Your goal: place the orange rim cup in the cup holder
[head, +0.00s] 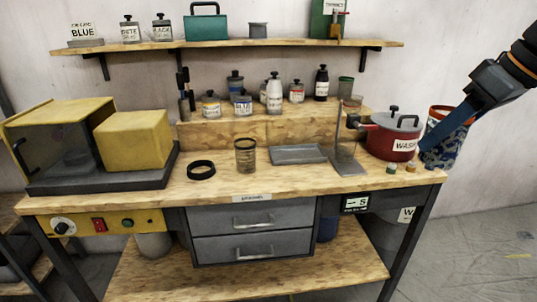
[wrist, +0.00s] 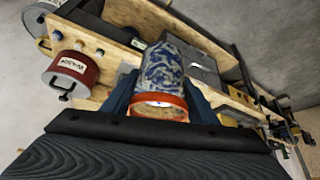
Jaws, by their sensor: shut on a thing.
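The orange rim cup (head: 447,134) has a blue and white mottled body and is held at the right end of the workbench, beside the red pot. My gripper (head: 432,138) comes down from the upper right and is shut on the cup. In the wrist view, the cup (wrist: 165,65) sits between my two blue fingers, its orange rim towards the camera. A black ring (head: 201,161) lies on the benchtop at the left of the middle; it looks like the cup holder, and it is empty. I cannot make out the ring in the wrist view.
A red pot (head: 390,140) stands near the bench's right end, with small jars in front. A tinted glass (head: 245,157) stands right of the ring, then a grey tray (head: 298,154) and an upright stand (head: 345,155). A yellow machine (head: 135,140) fills the left end. Bottles line the riser behind.

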